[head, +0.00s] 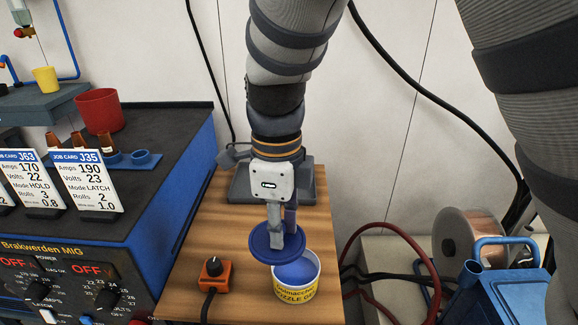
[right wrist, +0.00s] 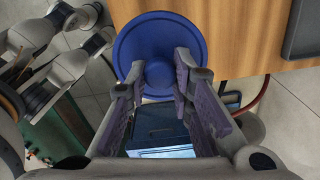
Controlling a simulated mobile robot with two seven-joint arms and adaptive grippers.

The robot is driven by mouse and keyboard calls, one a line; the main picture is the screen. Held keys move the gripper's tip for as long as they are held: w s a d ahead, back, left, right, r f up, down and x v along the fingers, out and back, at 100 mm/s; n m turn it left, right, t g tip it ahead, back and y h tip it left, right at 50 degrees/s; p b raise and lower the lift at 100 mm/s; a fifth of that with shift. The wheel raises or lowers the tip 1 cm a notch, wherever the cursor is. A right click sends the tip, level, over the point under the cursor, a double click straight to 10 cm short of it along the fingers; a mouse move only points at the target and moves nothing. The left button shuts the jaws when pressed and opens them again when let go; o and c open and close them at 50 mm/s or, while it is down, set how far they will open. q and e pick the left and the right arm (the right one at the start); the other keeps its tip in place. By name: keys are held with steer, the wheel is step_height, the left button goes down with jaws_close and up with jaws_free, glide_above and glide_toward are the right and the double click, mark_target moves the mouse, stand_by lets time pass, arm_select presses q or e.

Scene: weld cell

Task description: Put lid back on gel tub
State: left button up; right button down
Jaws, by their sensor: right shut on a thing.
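The blue round lid (head: 259,241) is held by its centre knob in my right gripper (head: 276,238), which is shut on it. The lid also shows in the right wrist view (right wrist: 150,27), with the fingers on both sides of the knob. The open gel tub (head: 297,288), white with a yellow label, stands upright on the wooden table (head: 207,231), and blue gel shows inside. In the head view the lid overlaps the tub's upper left rim and is off to the left of its opening. I cannot tell the exact height gap. My left gripper is not in view.
An orange box with a black knob (head: 213,274) sits left of the tub, with a cable. The blue welder (head: 169,226) with job cards and a red pot (head: 99,110) stands farther left. A wire spool (head: 461,238) and a blue machine are right, beyond the table edge.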

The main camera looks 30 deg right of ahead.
mark_target(299, 239)
steer(key=shift+s+d+r+n, duration=0.15)
steer(key=shift+s+d+r, duration=0.25)
steer(key=shift+d, duration=0.2)
steer(key=shift+s+d+r+n, duration=0.15)
steer(key=shift+s+d+r, duration=0.15)
steer(key=shift+d, duration=0.25)
steer(key=shift+s+d+f, duration=0.15)
steer(key=shift+s+d, duration=0.05)
steer(key=shift+w+f, duration=0.1)
steer(key=shift+f, duration=3.15)
steer(key=shift+f, duration=0.15)
steer(key=c, duration=0.8)
jaws_free()
steer(key=shift+c, duration=0.2)
steer(key=shift+r, duration=3.75)
